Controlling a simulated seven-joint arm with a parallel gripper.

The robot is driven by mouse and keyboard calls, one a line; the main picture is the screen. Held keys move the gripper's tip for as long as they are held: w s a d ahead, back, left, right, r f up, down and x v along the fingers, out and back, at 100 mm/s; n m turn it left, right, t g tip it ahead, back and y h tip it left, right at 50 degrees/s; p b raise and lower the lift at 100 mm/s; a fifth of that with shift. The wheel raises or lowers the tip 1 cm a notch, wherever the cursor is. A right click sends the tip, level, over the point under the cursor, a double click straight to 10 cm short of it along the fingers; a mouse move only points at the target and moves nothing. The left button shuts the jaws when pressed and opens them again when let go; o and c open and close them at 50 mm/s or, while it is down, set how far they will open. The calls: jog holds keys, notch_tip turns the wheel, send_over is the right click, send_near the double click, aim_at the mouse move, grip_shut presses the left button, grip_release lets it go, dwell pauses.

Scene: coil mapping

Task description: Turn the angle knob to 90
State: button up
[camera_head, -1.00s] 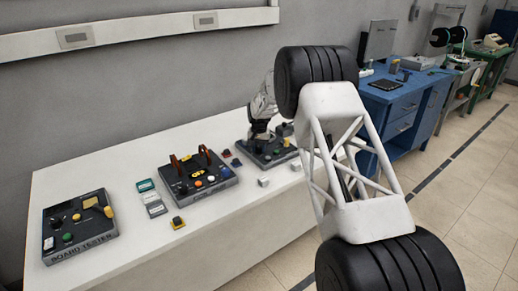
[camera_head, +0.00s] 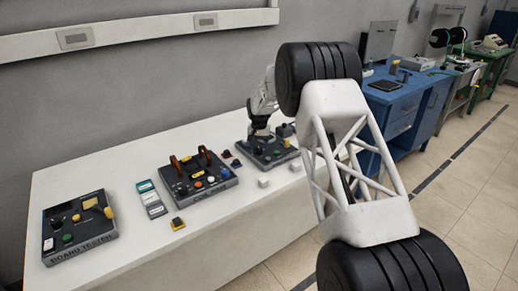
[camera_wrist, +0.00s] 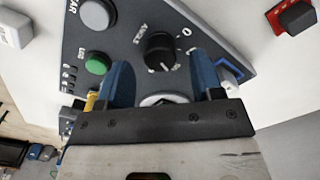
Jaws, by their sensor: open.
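The angle knob (camera_wrist: 161,52) is a black round knob on a dark grey panel (camera_wrist: 215,27), beside the printed word ANGLE, in the wrist view. A light pointer line shows on its lower part. My gripper (camera_wrist: 155,80) is open, its two blue fingers to the left and right of the knob's near side; I cannot tell if they touch it. In the head view the panel's device (camera_head: 268,150) stands at the table's right end, with my gripper (camera_head: 262,138) over it, small and partly hidden by my arm.
A green button (camera_wrist: 97,63) and a grey button (camera_wrist: 95,14) sit left of the knob. A red block with a black knob (camera_wrist: 296,16) lies at upper right. A board tester (camera_head: 78,228) and a middle device (camera_head: 197,175) share the white table (camera_head: 225,232).

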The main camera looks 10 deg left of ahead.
aim_at(259, 149)
jog(key=shift+r, duration=2.8)
jog(key=shift+s+d+r, duration=0.2)
jog(key=shift+d+r, duration=0.1)
jog(key=shift+r, duration=0.1)
jog(key=s+d+r+t, duration=0.1)
jog(key=s+d+r, duration=1)
jog(key=s, duration=0.3)
jog(key=s+d+r, duration=1.2)
jog(key=s, duration=0.2)
jog(key=s+d+r+t, duration=0.1)
jog(key=s+d, duration=0.3)
jog(key=s, duration=0.5)
jog(key=s+d+r, duration=0.1)
jog(key=s+d, duration=0.3)
jog(key=s, duration=0.6)
jog(key=s+d+f, duration=0.2)
jog(key=s+f, duration=0.1)
jog(key=s, duration=0.7)
jog(key=s+d+f, duration=0.2)
jog(key=s, duration=0.9)
jog(key=shift+d+f+t, duration=0.3)
jog(key=shift+f, duration=0.1)
